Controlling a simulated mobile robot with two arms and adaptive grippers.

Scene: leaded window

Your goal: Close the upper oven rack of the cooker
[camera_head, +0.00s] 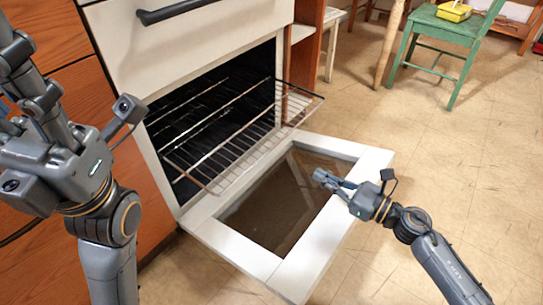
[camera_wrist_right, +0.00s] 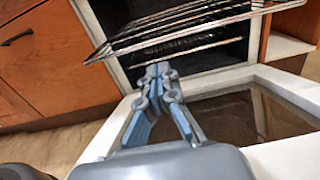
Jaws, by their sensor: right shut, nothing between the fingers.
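The cooker (camera_head: 205,40) is white, and its oven door (camera_head: 372,172) is folded down flat with a dark glass pane. The upper oven rack (camera_head: 240,155) is a wire rack that sticks out of the dark oven opening over the open door. It also shows in the right wrist view (camera_wrist_right: 175,27). My right gripper (camera_head: 320,175) is over the right part of the door, in front of the rack and apart from it. In the right wrist view the fingertips of this gripper (camera_wrist_right: 158,70) meet, with nothing between them. My left gripper is at the left edge, its fingers not clearly shown.
Wooden drawers (camera_head: 45,45) stand left of the cooker. A green chair (camera_head: 445,30) with a yellow tray on it is at the top right. A wooden cabinet side (camera_head: 306,60) borders the oven on the right. The tiled floor right of the door is clear.

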